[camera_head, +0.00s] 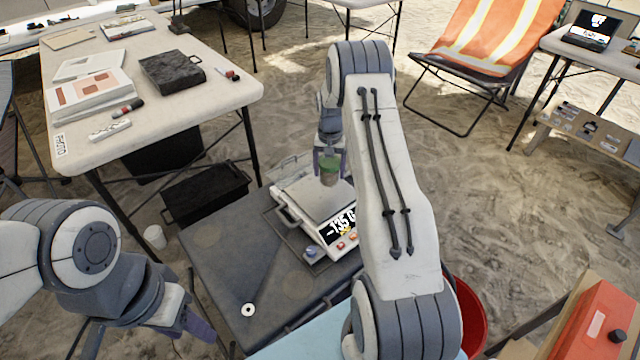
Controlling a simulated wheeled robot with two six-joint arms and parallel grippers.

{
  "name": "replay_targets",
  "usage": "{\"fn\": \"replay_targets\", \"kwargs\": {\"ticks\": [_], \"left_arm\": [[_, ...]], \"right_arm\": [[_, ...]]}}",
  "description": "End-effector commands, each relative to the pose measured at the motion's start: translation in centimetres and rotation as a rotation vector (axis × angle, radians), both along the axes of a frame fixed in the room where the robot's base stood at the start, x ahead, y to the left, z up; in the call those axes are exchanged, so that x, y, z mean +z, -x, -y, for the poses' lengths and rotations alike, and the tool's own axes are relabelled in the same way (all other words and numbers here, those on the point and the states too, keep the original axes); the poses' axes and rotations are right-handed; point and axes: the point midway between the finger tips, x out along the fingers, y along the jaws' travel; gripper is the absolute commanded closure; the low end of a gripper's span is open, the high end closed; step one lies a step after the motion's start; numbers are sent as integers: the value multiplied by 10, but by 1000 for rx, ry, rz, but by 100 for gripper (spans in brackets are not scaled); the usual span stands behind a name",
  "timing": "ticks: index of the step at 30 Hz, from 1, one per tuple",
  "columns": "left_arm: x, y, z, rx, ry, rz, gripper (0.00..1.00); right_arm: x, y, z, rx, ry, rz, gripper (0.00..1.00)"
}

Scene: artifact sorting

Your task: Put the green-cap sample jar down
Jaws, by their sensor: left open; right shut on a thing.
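The green-cap sample jar (329,175) is upright between the fingers of my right gripper (329,160), which is shut on it. The jar is over the right part of the scale's metal plate (308,203). I cannot tell whether its base touches the plate. The scale's display (340,226) reads about -135 g. My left gripper (200,325) is open and empty at the lower left, partly cut by the picture's bottom edge, away from the jar. My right arm covers part of the scale's right side.
The scale stands on a dark grey case-like table (225,245) with free room to its left. A white table (185,110) with papers and a black box (172,72) is at the upper left. A red bucket (470,310) and red box (597,325) are at the lower right.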

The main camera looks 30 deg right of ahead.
Motion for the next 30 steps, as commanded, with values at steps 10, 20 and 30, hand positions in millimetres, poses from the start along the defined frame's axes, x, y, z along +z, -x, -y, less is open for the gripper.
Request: {"fn": "replay_targets", "kwargs": {"ticks": [10, 20, 30], "left_arm": [[-5, 0, 0, 0, 0, 0, 50], [-8, 0, 0, 0, 0, 0, 50], [-9, 0, 0, 0, 0, 0, 50]], "right_arm": [[-23, -19, -13, 0, -1, -2, 86], [-53, -20, -12, 1, 1, 1, 86], [-56, -19, -12, 0, 0, 0, 0]]}}
